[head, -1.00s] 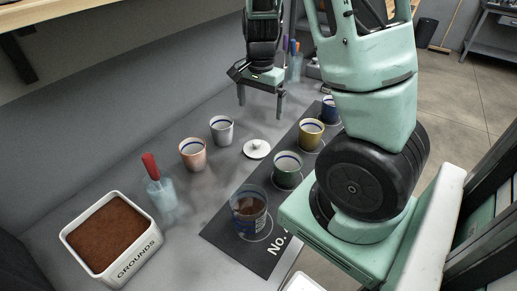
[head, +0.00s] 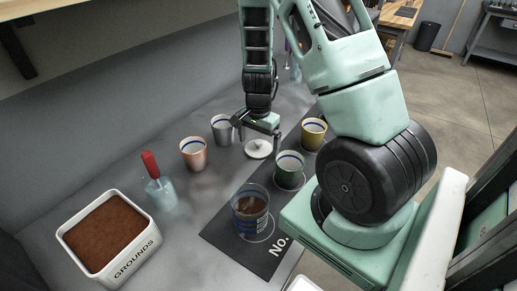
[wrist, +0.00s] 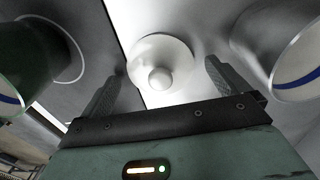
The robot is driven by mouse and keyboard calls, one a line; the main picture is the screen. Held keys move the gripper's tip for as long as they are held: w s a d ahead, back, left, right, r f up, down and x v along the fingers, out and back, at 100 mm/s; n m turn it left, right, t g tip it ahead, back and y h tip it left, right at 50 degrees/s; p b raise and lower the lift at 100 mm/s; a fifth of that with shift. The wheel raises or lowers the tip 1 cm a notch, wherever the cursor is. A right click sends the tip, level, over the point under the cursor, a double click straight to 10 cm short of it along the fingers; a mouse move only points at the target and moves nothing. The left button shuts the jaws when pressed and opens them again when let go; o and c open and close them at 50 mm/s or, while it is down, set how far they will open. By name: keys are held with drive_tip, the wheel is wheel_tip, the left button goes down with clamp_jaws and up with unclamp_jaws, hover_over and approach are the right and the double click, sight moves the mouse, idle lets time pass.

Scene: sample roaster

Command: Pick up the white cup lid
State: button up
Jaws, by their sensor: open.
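The white cup lid (head: 258,149) is a round disc with a small knob on top. It lies on the grey counter between the grey cup and the green cup. My gripper (head: 258,137) is open and points down just above the lid. In the wrist view the lid (wrist: 160,66) shows with its knob between the two spread fingers of my gripper (wrist: 165,82). The fingers do not touch the lid in that view.
A grey cup (head: 222,131) and copper cup (head: 193,155) stand left of the lid. A green cup (head: 289,172), yellow cup (head: 313,135) and glass of brown liquid (head: 250,208) stand on the dark mat (head: 228,236). A white grounds bin (head: 128,262) and red-topped bottle (head: 158,185) stand at left.

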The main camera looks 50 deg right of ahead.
drive_tip(key=shift+f, duration=0.1)
drive_tip(key=shift+c, duration=0.3)
drive_tip(key=c, duration=1)
drive_tip(key=shift+o, duration=0.2)
